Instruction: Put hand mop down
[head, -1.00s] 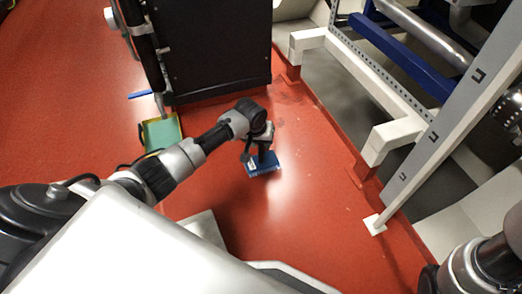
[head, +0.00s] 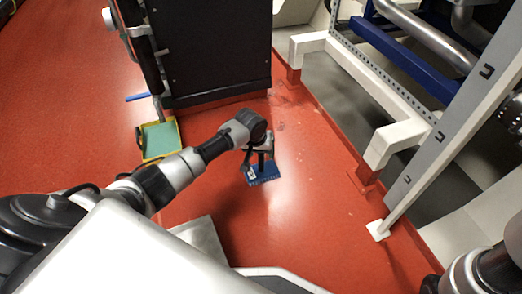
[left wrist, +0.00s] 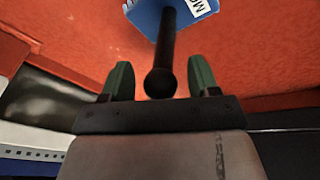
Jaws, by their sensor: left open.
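The hand mop (head: 266,175) has a blue head and a black handle. In the head view its blue head is low at the red floor, below my left gripper (head: 264,150). In the left wrist view the blue head (left wrist: 148,16) is at the top edge, partly cut off, with a white label. Its black handle points toward the camera, and its round end lies between the two green fingers of my left gripper (left wrist: 160,75). The fingers are open, with gaps on both sides of the handle. My right gripper is not in view.
A green-and-yellow dustpan (head: 160,140) stands on the floor beside a black cabinet (head: 213,50). A white metal rack (head: 395,140) with a blue beam (head: 405,50) is on the right. Red floor (head: 320,200) is clear around the mop.

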